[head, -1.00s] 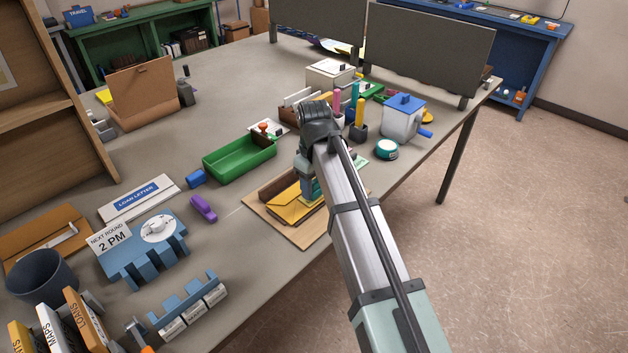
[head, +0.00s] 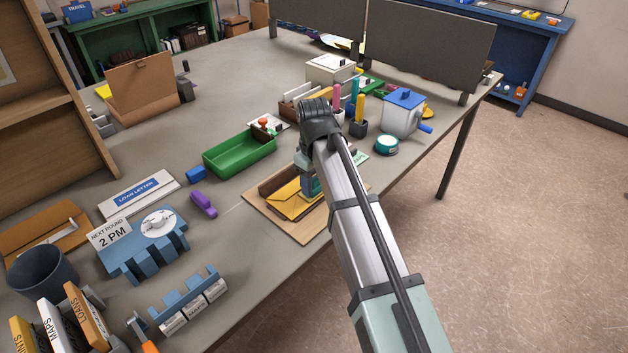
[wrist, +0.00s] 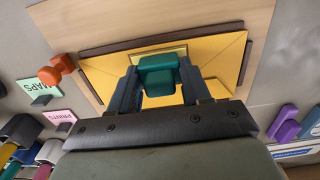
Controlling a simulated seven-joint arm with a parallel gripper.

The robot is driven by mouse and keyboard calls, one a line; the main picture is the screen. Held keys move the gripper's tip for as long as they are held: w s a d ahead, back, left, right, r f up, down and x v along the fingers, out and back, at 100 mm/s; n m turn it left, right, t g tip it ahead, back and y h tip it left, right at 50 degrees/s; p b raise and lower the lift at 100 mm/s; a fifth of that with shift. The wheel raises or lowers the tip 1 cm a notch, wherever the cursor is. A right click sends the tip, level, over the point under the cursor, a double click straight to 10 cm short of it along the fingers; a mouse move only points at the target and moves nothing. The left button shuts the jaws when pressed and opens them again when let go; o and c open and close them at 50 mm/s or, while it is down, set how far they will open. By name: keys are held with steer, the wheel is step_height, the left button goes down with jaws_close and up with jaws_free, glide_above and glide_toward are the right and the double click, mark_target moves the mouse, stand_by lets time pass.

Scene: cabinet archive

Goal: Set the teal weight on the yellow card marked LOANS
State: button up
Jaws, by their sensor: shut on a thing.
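The teal weight (wrist: 158,76) is held between the two fingers of my gripper (wrist: 156,86), which is shut on it. In the head view, my gripper (head: 306,165) is over the wooden board near the table's front edge, with a bit of the teal weight (head: 312,186) showing below it. Under the weight lies a large yellow envelope (wrist: 218,54). A small pale-edged yellow card (wrist: 142,55) shows just behind the weight, mostly hidden by it; no lettering on it can be read. Whether the weight touches the card I cannot tell.
The wooden board (head: 318,237) bears a brown folder and the envelope. In the wrist view, a green MAPS card (wrist: 38,88), a pink PRINTS card (wrist: 60,117) and an orange stamp (wrist: 55,71) lie left. A green tray (head: 240,160) stands left of my gripper in the head view.

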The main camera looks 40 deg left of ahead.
steer(key=o, duration=1.3)
steer(key=shift+f, duration=0.1)
steer(key=shift+c, duration=0.6)
steer(key=shift+r, duration=3.5)
steer(key=shift+r, duration=0.1)
step_height(320, 180, up, 12)
